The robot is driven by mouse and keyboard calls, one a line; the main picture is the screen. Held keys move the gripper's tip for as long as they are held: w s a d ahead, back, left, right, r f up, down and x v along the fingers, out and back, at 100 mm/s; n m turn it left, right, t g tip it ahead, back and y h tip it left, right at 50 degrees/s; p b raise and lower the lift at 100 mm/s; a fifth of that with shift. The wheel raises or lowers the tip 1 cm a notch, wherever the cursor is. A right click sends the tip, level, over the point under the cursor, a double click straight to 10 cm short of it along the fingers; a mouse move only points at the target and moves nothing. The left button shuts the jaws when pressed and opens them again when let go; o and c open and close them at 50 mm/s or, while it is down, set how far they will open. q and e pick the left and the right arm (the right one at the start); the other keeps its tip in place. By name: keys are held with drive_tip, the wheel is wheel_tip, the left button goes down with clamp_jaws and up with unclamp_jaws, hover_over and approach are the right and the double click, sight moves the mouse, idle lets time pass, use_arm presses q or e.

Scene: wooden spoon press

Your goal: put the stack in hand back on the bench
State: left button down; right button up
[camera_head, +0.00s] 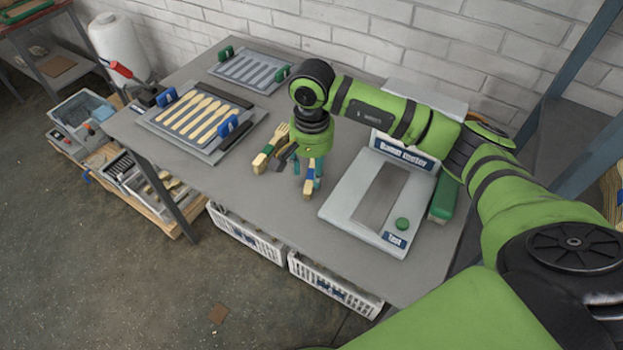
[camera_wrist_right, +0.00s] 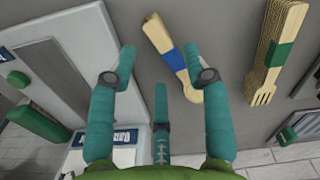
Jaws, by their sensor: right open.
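My right gripper (camera_head: 308,180) hangs over the middle of the grey bench (camera_head: 290,215), pointing down. In the wrist view its fingers (camera_wrist_right: 160,90) are spread and nothing is gripped between them. A short stack of wooden pieces with a blue band (camera_wrist_right: 172,56) appears to lie on the bench below, its near end beside the right-hand finger. I cannot tell if they touch. In the head view this stack (camera_head: 309,191) is partly hidden by the gripper. My left gripper is out of view.
A green-banded stack of wooden forks (camera_head: 262,158) lies left of the gripper. A press plate with wooden spoons (camera_head: 160,120) and another slotted plate (camera_head: 250,68) are further back. White crates (camera_head: 335,288) sit below the bench.

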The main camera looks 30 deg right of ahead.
wheel_tip(320, 180, up, 8)
drive_tip(key=b, duration=0.1)
drive_tip(key=shift+f, duration=0.2)
drive_tip(key=shift+f, duration=0.1)
idle(0.3)
